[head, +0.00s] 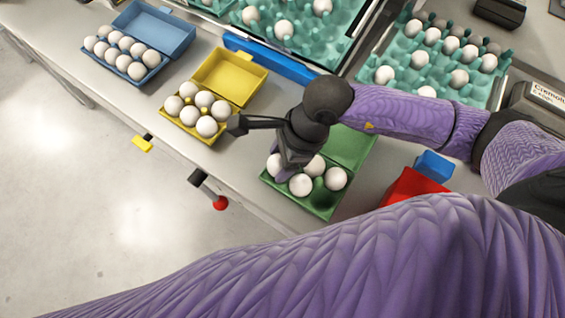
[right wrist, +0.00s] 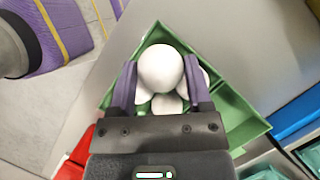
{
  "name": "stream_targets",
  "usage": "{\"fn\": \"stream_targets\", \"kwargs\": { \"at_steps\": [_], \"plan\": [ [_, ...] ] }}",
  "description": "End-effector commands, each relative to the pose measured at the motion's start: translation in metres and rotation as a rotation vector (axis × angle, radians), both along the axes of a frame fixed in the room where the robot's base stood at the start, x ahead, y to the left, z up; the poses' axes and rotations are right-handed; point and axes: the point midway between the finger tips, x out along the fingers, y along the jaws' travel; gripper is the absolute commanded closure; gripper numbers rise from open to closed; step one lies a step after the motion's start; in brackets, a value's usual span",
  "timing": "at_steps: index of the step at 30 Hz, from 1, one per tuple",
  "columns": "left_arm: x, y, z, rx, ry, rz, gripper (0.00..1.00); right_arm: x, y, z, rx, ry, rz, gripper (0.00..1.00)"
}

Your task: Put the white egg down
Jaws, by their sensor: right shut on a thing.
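My right gripper (right wrist: 160,80) is shut on a white egg (right wrist: 158,68), with one dark finger on each side of it. In the head view this gripper (head: 286,172) points down over the green egg carton (head: 350,147). Other white eggs lie in the carton, below and beside the held egg in the right wrist view. An empty cup shows at the carton's front right. The gripper partly hides the carton's left side in the head view, so whether the held egg touches its cup I cannot tell. My left gripper is not in view.
A yellow carton (head: 233,74) and a blue carton (head: 160,30), both open with white eggs, stand to the left along the table. Teal trays (head: 378,58) of eggs stand behind. A red box (head: 408,187) is close right of the green carton. The table's front edge is near.

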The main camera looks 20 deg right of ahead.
Motion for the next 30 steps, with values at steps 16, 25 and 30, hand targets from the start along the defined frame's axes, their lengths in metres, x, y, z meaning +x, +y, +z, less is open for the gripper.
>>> {"fn": "stream_targets", "kwargs": {
  "at_steps": [16, 25, 30],
  "plan": [
    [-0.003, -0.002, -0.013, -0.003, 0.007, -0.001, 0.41, 0.0, 0.0, -0.034, 0.0, 0.001, -0.002, 0.51],
    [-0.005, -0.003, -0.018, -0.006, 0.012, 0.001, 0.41, -0.001, -0.001, -0.043, -0.006, 0.007, -0.002, 0.52],
    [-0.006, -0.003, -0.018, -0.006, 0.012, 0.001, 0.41, -0.003, -0.002, -0.044, -0.011, 0.011, -0.003, 0.01]
  ]
}}
